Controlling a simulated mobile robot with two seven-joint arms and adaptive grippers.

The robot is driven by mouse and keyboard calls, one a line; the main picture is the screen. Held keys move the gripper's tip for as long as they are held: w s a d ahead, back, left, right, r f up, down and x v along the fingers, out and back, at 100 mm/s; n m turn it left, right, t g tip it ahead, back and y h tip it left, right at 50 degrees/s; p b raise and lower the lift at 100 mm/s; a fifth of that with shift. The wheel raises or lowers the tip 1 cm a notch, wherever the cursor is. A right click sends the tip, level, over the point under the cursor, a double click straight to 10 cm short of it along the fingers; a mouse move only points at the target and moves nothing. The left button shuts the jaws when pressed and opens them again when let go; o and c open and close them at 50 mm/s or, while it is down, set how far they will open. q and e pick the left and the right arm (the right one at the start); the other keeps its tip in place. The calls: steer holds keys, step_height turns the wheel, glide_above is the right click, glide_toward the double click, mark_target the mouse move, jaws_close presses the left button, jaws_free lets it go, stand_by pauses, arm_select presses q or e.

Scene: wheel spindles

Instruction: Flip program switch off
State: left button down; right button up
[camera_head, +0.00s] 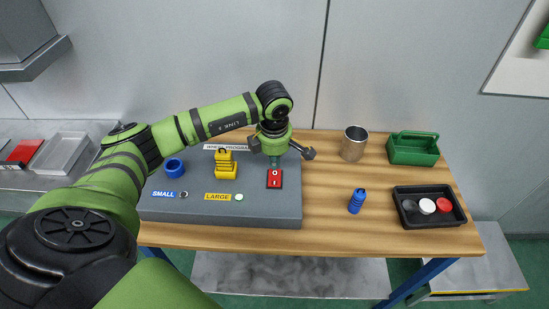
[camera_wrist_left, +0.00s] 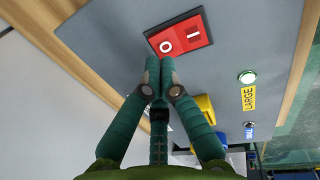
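The program switch (camera_head: 275,178) is a red rocker marked O and I on the grey panel (camera_head: 270,210), below the partly hidden "WHEEL PROGRAM" label (camera_head: 225,148). My left gripper (camera_head: 277,160) hangs over the panel just behind the switch. In the left wrist view, the switch (camera_wrist_left: 180,37) lies just ahead of the left fingertips (camera_wrist_left: 160,65), which are closed together and empty. The O side is nearer to them. I cannot tell whether they touch it. My right gripper is in neither view.
The panel also holds a blue spindle part (camera_head: 174,168), a yellow stack (camera_head: 226,165) and a lit LARGE lamp (camera_head: 239,197). On the wooden table (camera_head: 325,205) are a metal cup (camera_head: 354,143), green carrier (camera_head: 413,150), blue bottle-like part (camera_head: 357,201) and black tray (camera_head: 405,218).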

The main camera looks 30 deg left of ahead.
mark_target(275, 178)
arm_select(q)
steer(key=shift+f, duration=0.9)
steer(key=shift+w+f, duration=0.1)
steer(key=shift+a+f+b, duration=0.15)
steer(key=shift+f+b, duration=0.4)
steer(key=shift+b, duration=0.3)
steer(key=shift+r, duration=0.25)
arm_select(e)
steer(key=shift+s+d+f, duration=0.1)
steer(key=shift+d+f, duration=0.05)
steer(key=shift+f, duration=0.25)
arm_select(q)
steer(key=shift+p, duration=0.3)
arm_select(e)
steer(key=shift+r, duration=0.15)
arm_select(q)
steer(key=shift+s+d+r, duration=0.2)
steer(key=shift+s+d, duration=0.1)
steer(key=shift+s, duration=0.05)
steer(key=shift+s+d+r+p, duration=0.1)
steer(key=shift+s+r+p, duration=0.05)
steer(key=shift+s+p, duration=0.15)
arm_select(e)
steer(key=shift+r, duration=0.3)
arm_select(q)
steer(key=shift+w, duration=0.1)
